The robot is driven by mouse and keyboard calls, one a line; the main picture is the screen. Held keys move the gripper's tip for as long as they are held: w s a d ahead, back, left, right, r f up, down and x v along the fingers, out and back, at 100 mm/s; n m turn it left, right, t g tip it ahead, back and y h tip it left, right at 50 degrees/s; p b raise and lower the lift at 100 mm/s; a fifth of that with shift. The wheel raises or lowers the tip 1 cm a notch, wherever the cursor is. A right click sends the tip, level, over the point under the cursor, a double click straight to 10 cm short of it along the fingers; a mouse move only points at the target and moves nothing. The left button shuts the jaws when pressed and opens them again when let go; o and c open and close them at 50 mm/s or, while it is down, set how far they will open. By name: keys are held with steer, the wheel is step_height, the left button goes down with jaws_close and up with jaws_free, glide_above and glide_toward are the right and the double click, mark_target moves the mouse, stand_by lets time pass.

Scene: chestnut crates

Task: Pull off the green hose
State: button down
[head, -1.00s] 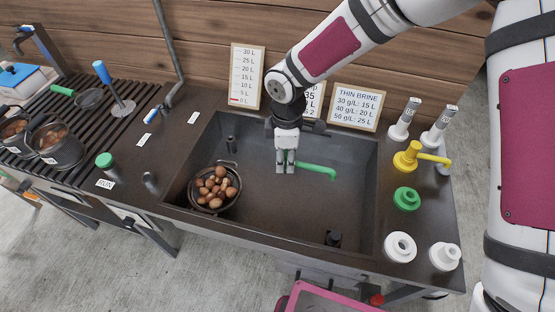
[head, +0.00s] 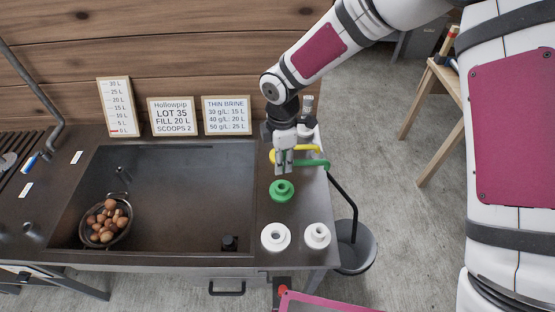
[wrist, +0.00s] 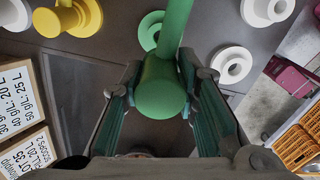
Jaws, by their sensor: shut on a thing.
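My gripper (head: 284,168) is shut on the green hose (head: 318,164), a bent green spout whose arm points right in the head view. In the wrist view the hose's thick round end (wrist: 160,90) sits between the two fingers, with its arm running up the picture. The gripper and hose are over the counter right of the basin. A green ringed fitting (head: 282,190) stands on the counter just in front of the gripper, apart from the held hose as far as I can see; it is partly hidden behind the hose in the wrist view (wrist: 150,30).
A yellow hose (head: 308,149) stands close behind the held one. Two white fittings (head: 275,237) (head: 317,235) stand near the counter's front. The dark basin (head: 165,245) at left holds a pot of chestnuts (head: 124,228). Sign boards (head: 226,115) stand along the wall.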

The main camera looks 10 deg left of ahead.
steer(key=shift+w+d, duration=0.1)
steer(key=shift+d, duration=0.05)
steer(key=shift+f, duration=0.1)
steer(key=shift+f+b, duration=1.45)
steer(key=shift+f, duration=1.35)
steer(key=shift+f+b, duration=0.2)
steer(key=shift+b, duration=0.1)
steer(key=shift+f, duration=0.35)
steer(key=shift+f+b, duration=0.55)
steer(key=shift+f, duration=0.15)
steer(key=shift+f, duration=0.3)
steer(key=shift+f+b, duration=0.35)
steer(key=shift+b, duration=0.05)
steer(key=c, duration=1.2)
jaws_free()
